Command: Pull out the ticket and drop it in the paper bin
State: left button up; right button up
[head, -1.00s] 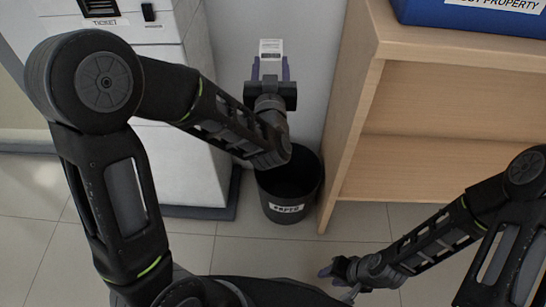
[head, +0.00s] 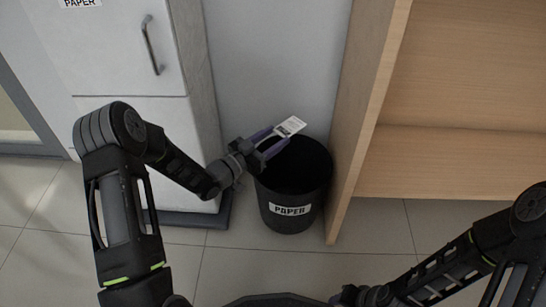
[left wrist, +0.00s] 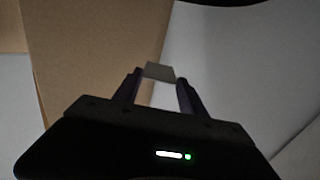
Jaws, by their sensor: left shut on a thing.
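The ticket (head: 290,126) is a small white slip with dark print, held at the tips of my left gripper (head: 272,140). My left gripper is shut on it, with its fingers pointing up and to the right. In the left wrist view the ticket (left wrist: 159,71) sits between the two fingertips. The paper bin (head: 291,210) is a black round bin with a PAPER label, standing on the floor. In the head view the ticket shows over the bin's back left rim. My right gripper (head: 345,296) is low at the bottom edge, and its fingers are too small to read.
A white cabinet (head: 130,130) with a handle stands left of the bin. A wooden shelf unit (head: 366,130) stands close on the bin's right. The grey wall (head: 270,60) is behind the bin, and tiled floor (head: 250,265) is clear in front.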

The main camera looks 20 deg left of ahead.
pick_arm(q)
jog(key=shift+s+f, duration=0.25)
jog(key=shift+f, duration=0.5)
pick_arm(e)
jog(key=shift+w+f, duration=0.1)
jog(key=shift+f, duration=0.25)
pick_arm(q)
jog(key=shift+f, duration=0.1)
